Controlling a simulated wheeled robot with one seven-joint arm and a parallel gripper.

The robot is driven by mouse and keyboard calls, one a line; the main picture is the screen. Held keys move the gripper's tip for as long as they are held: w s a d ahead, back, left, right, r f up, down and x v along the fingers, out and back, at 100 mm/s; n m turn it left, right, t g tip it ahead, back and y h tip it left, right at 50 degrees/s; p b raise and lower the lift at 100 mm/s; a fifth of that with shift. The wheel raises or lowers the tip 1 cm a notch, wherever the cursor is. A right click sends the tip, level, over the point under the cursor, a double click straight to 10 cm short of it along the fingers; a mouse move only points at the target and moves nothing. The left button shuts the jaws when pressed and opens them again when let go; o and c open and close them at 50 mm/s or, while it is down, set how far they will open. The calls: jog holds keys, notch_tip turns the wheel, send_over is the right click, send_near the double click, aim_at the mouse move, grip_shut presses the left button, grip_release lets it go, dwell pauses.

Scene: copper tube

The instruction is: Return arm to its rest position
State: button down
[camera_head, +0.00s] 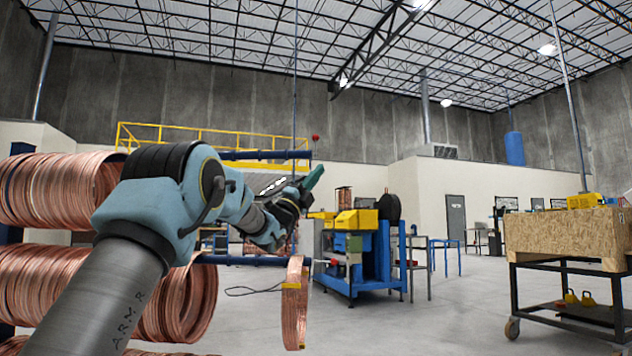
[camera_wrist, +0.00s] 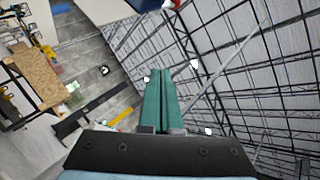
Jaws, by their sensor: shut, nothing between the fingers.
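My arm rises from the lower left of the head view and bends to the right. My gripper (camera_head: 314,176) is at its end, with its green fingers pointing up and to the right, in free air. In the wrist view my gripper (camera_wrist: 160,72) shows its two green fingers side by side, shut and empty, against the ceiling. Large copper coils (camera_head: 45,190) hang at the left, partly hidden behind my arm. A thin copper coil (camera_head: 295,310) hangs from a blue bar (camera_head: 255,260) below my gripper.
A blue machine with yellow boxes (camera_head: 350,245) stands beyond my gripper. At the right is a wooden crate (camera_head: 565,235) on a black wheeled cart (camera_head: 570,312). Another blue bar (camera_head: 262,155) extends at the height of my gripper. The middle floor is clear.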

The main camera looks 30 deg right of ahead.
jog(key=shift+s+a+f, duration=0.2)
jog(key=shift+a+f, duration=0.1)
jog(key=shift+f, duration=0.2)
